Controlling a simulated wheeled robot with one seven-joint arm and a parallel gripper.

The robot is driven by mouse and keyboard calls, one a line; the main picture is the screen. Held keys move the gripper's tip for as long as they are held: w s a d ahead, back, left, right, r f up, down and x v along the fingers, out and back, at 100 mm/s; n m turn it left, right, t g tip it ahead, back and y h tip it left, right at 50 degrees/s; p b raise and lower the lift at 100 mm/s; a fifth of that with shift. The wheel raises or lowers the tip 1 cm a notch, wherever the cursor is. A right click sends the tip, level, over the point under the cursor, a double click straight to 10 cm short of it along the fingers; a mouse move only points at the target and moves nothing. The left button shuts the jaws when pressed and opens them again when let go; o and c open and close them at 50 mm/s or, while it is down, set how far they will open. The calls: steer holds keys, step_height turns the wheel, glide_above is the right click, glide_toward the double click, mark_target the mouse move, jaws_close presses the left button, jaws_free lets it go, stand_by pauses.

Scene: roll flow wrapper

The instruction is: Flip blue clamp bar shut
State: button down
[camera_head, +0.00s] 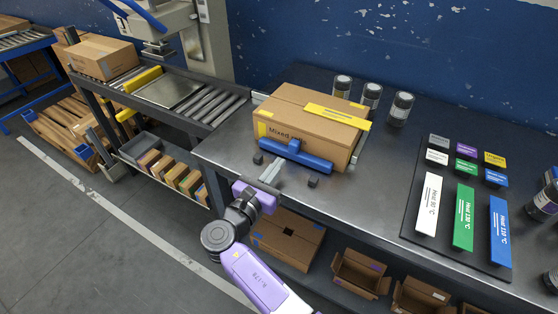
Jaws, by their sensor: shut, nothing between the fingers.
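The blue clamp bar (297,156) lies across the lower front of a cardboard box (305,122) labelled "Mixed roll", which sits on the dark workbench. My gripper (270,173) is at the bench's front edge, just in front of and slightly left of the bar. It is shut and empty. Whether its tips touch the bar or the grey parts beside it cannot be told. A yellow bar (337,116) lies across the top of the box at the right.
Small dark blocks (312,182) stand near the bar. Several dark jars (400,109) stand behind and right of the box. A dark board (445,236) with coloured labels lies at right. A roller conveyor (198,107) is at left. The bench between box and board is clear.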

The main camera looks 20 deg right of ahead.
steer(key=v, duration=0.8)
steer(key=shift+s+a, duration=0.25)
steer(key=shift+f, duration=0.15)
